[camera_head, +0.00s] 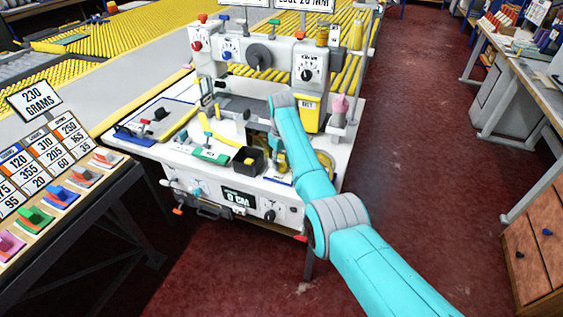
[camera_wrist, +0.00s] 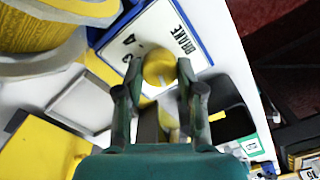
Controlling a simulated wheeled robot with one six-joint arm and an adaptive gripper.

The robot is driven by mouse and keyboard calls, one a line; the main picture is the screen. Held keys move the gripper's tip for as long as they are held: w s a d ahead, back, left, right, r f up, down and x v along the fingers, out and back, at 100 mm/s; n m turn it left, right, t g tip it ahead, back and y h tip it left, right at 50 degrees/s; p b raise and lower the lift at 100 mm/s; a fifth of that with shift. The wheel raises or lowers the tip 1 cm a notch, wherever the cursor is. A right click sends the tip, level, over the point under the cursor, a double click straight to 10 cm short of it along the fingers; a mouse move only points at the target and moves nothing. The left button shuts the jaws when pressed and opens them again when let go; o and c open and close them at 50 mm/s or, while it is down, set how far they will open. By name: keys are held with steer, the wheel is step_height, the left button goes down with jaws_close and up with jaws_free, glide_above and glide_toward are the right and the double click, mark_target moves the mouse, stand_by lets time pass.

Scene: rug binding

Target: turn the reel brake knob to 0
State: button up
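The yellow brake knob (camera_wrist: 158,68) stands on a white plate with a blue edge (camera_wrist: 203,35) marked BRAKE. In the wrist view my gripper (camera_wrist: 158,72) is open, with one dark finger on each side of the knob. Small gaps show between the fingers and the knob, so it does not look held. Some marks on the plate are partly covered, and I cannot read where the knob points. In the head view a bit of the blue-edged plate (camera_head: 279,179) shows on the white bench top; my arm and wrist hide much of that area.
A black bin (camera_head: 248,160) with something yellow in it stands beside the plate. A large yellow reel (camera_wrist: 42,32) is close at the upper left of the wrist view. The machine head with dials (camera_head: 259,57) rises behind. Red floor is open to the right.

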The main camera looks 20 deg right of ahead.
mark_target(282, 164)
steer(key=o, duration=0.4)
steer(key=shift+o, duration=0.2)
step_height(282, 164, up, 12)
stand_by(0.5)
